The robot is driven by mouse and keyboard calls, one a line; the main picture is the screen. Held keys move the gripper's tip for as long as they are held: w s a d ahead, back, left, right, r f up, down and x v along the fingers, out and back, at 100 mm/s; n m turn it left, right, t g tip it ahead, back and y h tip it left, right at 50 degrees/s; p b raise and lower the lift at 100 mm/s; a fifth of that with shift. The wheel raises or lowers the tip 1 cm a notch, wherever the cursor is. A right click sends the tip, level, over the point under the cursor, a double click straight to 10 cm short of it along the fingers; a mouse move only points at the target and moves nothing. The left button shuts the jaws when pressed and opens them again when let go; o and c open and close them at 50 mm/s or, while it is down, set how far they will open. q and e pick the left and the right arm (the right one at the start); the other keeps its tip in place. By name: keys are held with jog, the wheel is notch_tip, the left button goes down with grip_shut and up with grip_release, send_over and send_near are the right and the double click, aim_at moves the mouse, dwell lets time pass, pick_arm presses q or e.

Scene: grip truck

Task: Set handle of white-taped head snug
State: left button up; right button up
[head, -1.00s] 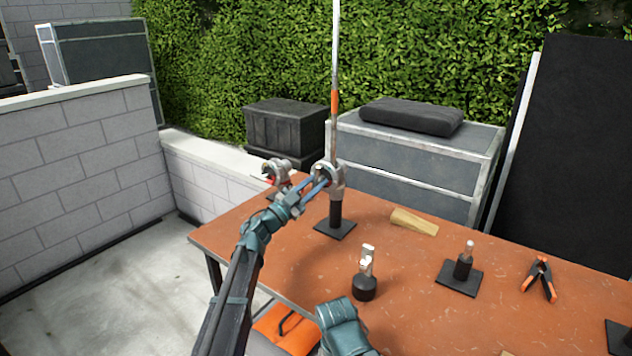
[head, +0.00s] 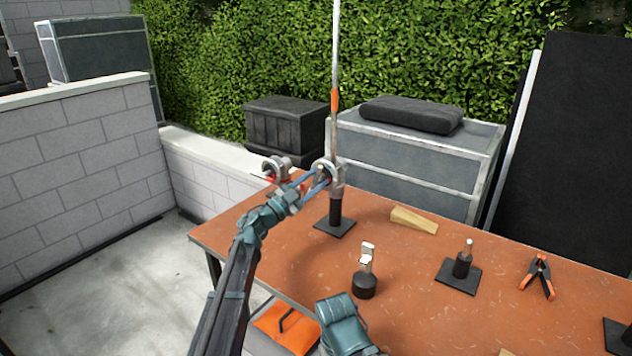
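A grey metal grip head (head: 337,176) sits on a black post with a square base (head: 334,225) on the table's far left part. A tall rod (head: 334,65) with an orange band rises upright at it. My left gripper (head: 322,178) reaches in from the left, its two blue fingers at the near left side of this head. A gap shows between the fingers, but their tips overlap the head, so I cannot tell whether they grip its handle. A second metal head (head: 277,168) with a red part is just left. White tape is not clear on either head. My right gripper is out of view.
The orange-brown table (head: 440,325) also holds a wooden wedge (head: 414,220), a black-based metal fitting (head: 365,282), a short pin on a square plate (head: 462,268) and an orange-tipped clamp (head: 540,278). Grey cases (head: 410,160) stand behind.

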pick_arm(q)
jog(key=shift+o, duration=0.9)
jog(key=shift+d, duration=0.1)
jog(key=shift+s, duration=0.1)
jog(key=shift+s+f, duration=0.1)
jog(key=shift+f, duration=0.05)
jog(key=b+v, duration=0.4)
jog(key=v, duration=0.9)
jog(key=shift+a, duration=0.35)
jog(key=shift+s, duration=0.15)
jog(key=shift+c, duration=0.2)
